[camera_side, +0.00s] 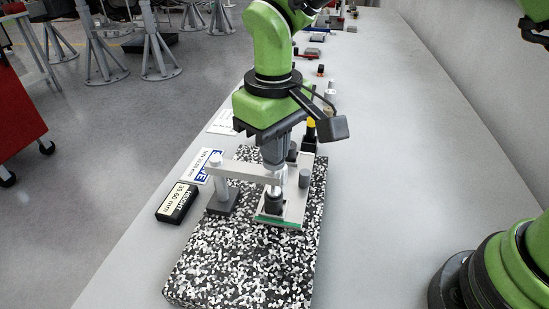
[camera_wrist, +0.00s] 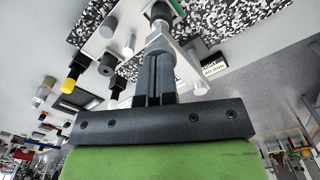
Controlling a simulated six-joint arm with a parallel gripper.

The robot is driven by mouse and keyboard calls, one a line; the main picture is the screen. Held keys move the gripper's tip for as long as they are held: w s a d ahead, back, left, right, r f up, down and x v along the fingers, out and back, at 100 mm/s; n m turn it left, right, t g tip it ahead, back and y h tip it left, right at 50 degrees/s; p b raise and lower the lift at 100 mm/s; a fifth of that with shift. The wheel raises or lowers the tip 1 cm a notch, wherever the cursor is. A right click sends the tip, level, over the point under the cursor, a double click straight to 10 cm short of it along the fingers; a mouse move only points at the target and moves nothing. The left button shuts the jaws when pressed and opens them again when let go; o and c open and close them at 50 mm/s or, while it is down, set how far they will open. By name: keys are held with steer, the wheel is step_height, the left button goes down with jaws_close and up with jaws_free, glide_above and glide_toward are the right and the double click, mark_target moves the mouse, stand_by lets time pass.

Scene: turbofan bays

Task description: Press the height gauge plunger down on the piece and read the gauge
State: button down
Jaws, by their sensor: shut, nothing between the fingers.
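My gripper (camera_side: 273,160) points down, its fingers shut with nothing between them, right at the top of the height gauge plunger (camera_side: 274,180). In the wrist view the shut fingers (camera_wrist: 157,55) end at the pale metal plunger (camera_wrist: 160,42); touching or a slight gap, I cannot tell. The gauge's pale arm (camera_side: 240,171) reaches from a post (camera_side: 222,190) to the plunger. Below the plunger a dark round piece (camera_side: 273,205) stands on a pale plate (camera_side: 295,205) with a green front edge. The black readout box (camera_side: 178,203) seems to show 19.60 mm.
A speckled granite slab (camera_side: 240,270) carries the gauge and plate. Several small cylinders stand on the plate, including a grey one (camera_side: 305,178). A blue and white card (camera_side: 208,166) lies left of the slab. A yellow-topped dark part (camera_side: 311,128) stands behind. The bench is clear at right.

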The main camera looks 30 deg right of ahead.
step_height(320, 180, up, 8)
stand_by(0.8)
steer(key=shift+r, duration=0.2)
steer(key=s+d+r+m+t+y, duration=0.1)
steer(key=s+d+r+m+t, duration=0.1)
steer(key=s+d+r, duration=0.35)
steer(key=s+d+m+t+y, duration=0.1)
steer(key=s+d+m+t, duration=0.4)
steer(key=s+d, duration=0.4)
steer(key=s, duration=0.3)
steer(key=shift+s+d+r, duration=0.2)
steer(key=shift+d+r, duration=0.2)
